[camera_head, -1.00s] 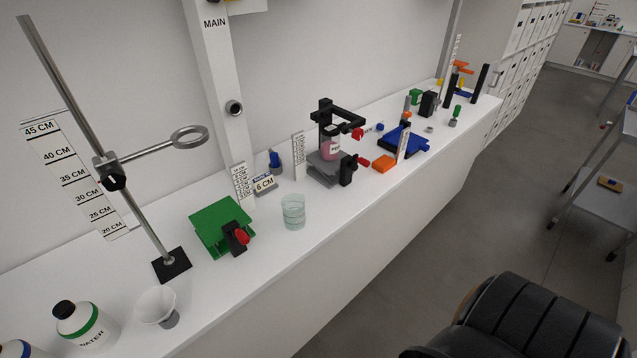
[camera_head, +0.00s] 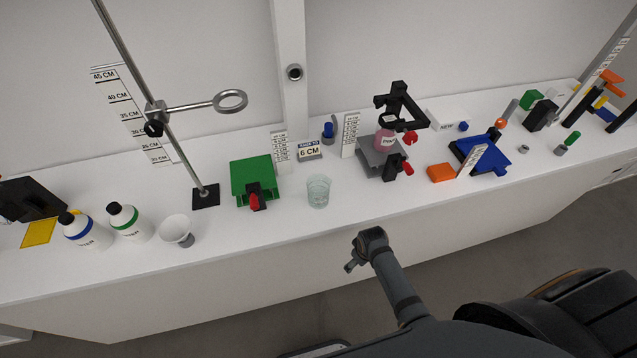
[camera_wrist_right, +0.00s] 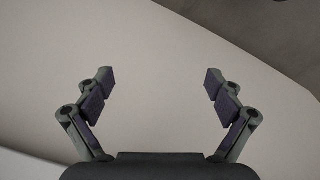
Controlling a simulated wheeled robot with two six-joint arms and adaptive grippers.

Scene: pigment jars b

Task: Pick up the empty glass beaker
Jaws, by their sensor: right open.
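The empty glass beaker (camera_head: 318,191) is clear with a faint green tint and stands upright near the bench's front edge in the head view. My right gripper (camera_head: 351,267) is in front of the bench, below and to the right of the beaker, and apart from it. In the right wrist view the right gripper (camera_wrist_right: 160,78) is open, with nothing between its fingers. The beaker does not show in that view. My left gripper is in neither view.
A green lab jack (camera_head: 252,176) with a red knob stands left of the beaker. A grey jack (camera_head: 378,160) holding a pink jar (camera_head: 385,139) is to the right. A white funnel (camera_head: 176,229) and bottles (camera_head: 130,222) stand further left. The bench close around the beaker is clear.

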